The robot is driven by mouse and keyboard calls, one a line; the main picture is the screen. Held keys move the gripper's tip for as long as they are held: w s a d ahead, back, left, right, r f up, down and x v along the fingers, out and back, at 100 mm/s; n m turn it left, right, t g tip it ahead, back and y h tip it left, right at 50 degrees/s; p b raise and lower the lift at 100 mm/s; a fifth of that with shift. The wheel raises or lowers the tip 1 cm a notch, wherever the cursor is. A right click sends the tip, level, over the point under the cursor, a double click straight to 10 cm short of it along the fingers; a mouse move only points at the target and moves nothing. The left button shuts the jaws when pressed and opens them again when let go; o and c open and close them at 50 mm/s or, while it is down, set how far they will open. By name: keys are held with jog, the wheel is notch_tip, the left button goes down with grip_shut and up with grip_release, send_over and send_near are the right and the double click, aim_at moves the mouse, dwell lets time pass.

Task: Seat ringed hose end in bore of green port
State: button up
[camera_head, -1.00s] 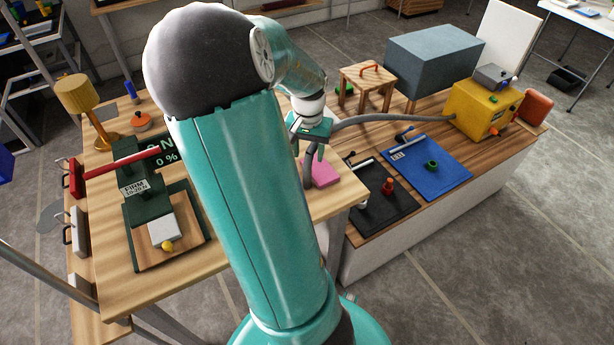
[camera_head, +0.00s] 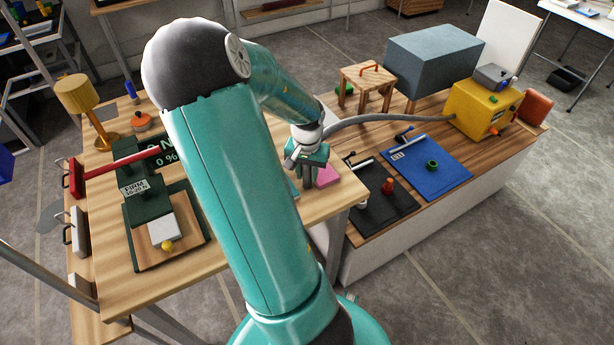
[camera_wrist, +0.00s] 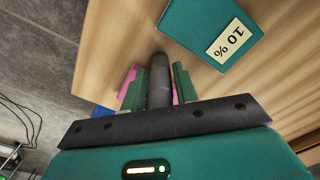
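My gripper (camera_head: 310,175) is over the right end of the wooden table, near a pink pad. In the wrist view, its two green fingers (camera_wrist: 158,92) stand on either side of the dark grey hose end (camera_wrist: 159,78) and appear shut on it. The grey hose (camera_head: 385,118) runs from the gripper to the yellow box at the right. Rings on the hose end cannot be made out. A teal block labelled 10 % (camera_wrist: 205,30) lies on the table ahead of the gripper. I cannot tell whether it holds the green port; no bore shows.
The pink pad (camera_head: 328,175) lies by the gripper. The lower bench right holds a black mat (camera_head: 375,212), a blue mat (camera_head: 445,178) with a green ring (camera_head: 432,165), a wooden stool (camera_head: 368,78) and the yellow box (camera_head: 480,108). A dark green press (camera_head: 140,185) stands left.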

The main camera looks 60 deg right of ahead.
aim_at(306, 167)
grip_shut()
jog(key=shift+r, duration=0.5)
notch_tip(306, 167, up, 2)
jog(key=shift+w+r, duration=0.1)
jog(key=shift+r, duration=0.1)
jog(key=s+a+r, duration=0.7)
jog(key=a+r, duration=0.2)
jog(key=a, duration=0.3)
jog(key=shift+s+r, duration=0.3)
jog(key=shift+s, duration=0.1)
jog(key=shift+d, duration=0.1)
